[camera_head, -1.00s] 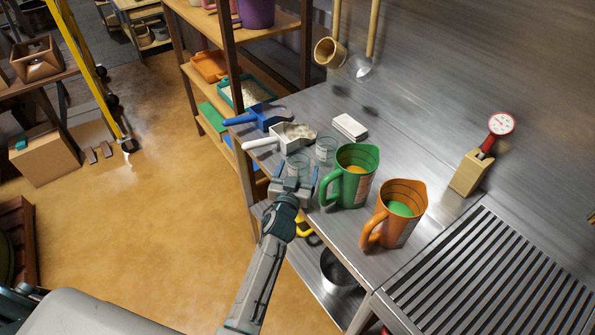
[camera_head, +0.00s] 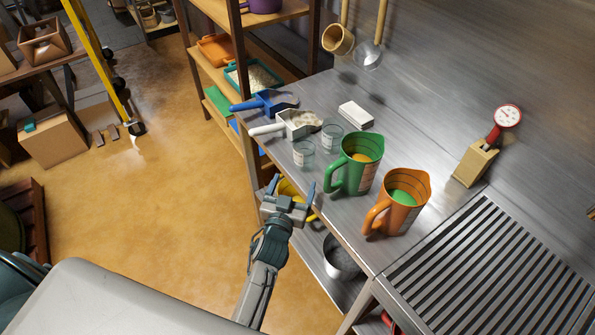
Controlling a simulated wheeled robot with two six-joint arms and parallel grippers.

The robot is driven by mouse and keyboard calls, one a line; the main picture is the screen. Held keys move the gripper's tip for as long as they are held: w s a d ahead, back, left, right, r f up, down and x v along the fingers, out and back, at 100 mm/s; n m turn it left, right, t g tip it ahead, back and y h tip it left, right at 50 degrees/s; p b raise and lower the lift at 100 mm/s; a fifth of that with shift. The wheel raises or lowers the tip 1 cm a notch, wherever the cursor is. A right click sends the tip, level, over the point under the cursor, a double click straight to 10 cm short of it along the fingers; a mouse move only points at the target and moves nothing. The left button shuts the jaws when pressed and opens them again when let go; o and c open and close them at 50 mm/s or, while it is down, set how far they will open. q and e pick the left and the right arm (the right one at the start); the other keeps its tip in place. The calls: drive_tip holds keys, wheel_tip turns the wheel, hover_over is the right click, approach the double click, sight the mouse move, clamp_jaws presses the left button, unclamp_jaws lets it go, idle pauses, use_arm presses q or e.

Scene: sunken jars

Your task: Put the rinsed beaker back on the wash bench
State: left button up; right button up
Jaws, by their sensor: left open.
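A small clear glass beaker (camera_head: 304,153) with a pale label stands upright near the front edge of the steel bench (camera_head: 338,208). A second clear beaker (camera_head: 331,138) stands just behind it and to the right. I cannot tell from their looks which one was rinsed. My left gripper (camera_head: 291,190) is open and empty, off the bench's front edge and apart from both beakers. My right gripper is out of view.
A green jug (camera_head: 352,169) and an orange jug (camera_head: 402,207) stand right of the beakers. A white scoop (camera_head: 291,123), a blue scoop (camera_head: 268,102) and a white block (camera_head: 356,114) lie behind. A slotted drainer (camera_head: 487,270) and a dial gauge (camera_head: 507,117) are at the right.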

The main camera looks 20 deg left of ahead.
use_arm(q)
drive_tip(key=shift+s, duration=0.6)
drive_tip(key=s+a+f+g, duration=0.2)
drive_tip(key=s+f+g, duration=0.15)
drive_tip(key=f, duration=0.75)
drive_tip(key=s+a+f+m+g, duration=0.1)
drive_tip(key=s+a+f+g, duration=0.3)
drive_tip(key=f, duration=0.7)
drive_tip(key=s+a+f+g, duration=0.1)
drive_tip(key=s+f, duration=0.5)
drive_tip(key=f, duration=0.4)
drive_tip(key=s+a+f+g, duration=0.2)
drive_tip(key=s+f, duration=0.4)
drive_tip(key=s, duration=0.5)
drive_tip(key=s+a+f+g, duration=0.2)
drive_tip(key=s+f+g, duration=0.1)
drive_tip(key=s+f, duration=0.4)
drive_tip(key=s+a+f+g, duration=0.2)
drive_tip(key=s+f, duration=0.5)
drive_tip(key=s, duration=0.7)
drive_tip(key=shift+s+a+g, duration=0.2)
drive_tip(key=shift+s+g, duration=0.1)
drive_tip(key=shift+g, duration=0.35)
